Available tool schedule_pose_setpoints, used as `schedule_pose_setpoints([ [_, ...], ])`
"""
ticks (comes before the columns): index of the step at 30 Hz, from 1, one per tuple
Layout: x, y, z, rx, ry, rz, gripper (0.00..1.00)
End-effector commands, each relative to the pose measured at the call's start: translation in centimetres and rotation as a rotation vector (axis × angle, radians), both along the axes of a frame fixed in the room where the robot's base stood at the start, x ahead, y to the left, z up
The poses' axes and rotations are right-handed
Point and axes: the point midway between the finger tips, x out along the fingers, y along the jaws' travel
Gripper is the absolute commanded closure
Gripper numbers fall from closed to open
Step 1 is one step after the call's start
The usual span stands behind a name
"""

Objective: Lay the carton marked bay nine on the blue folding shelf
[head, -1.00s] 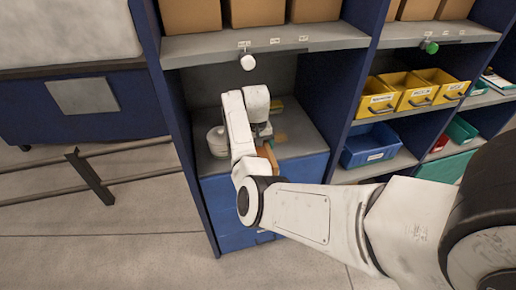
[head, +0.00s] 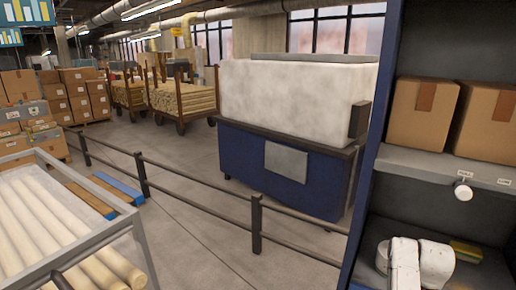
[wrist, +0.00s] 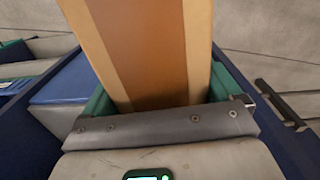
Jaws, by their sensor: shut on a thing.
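My gripper (wrist: 160,98) is shut on a tan carton (wrist: 198,45) with a broad brown tape stripe, between its green-edged fingers in the wrist view. No bay mark shows on the face I see, and the carton's far end is out of frame. In the head view only part of my white arm shows at the lower right, inside a shelf bay; the fingers and carton are hidden there. A flat blue surface (wrist: 68,82) lies left of the carton in the wrist view; I cannot tell whether it is the folding shelf.
In the head view, two cartons (head: 421,112) stand on the grey upper shelf (head: 405,160), with a white knob (head: 462,190) at its edge. A yellow-green item (head: 466,252) lies in the bay. A dark rail (head: 257,222) crosses the floor to the left.

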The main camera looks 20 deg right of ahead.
Motion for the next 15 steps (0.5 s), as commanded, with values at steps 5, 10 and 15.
schedule_pose_setpoints([
  [5, 2.3, 8.8, -3.1, -0.007, 0.005, 0.173, 0.58],
  [10, 2.9, 16.9, -5.1, -0.009, 0.003, 0.344, 0.58],
  [15, 2.0, 24.5, -6.9, -0.007, 0.002, 0.518, 0.58],
])
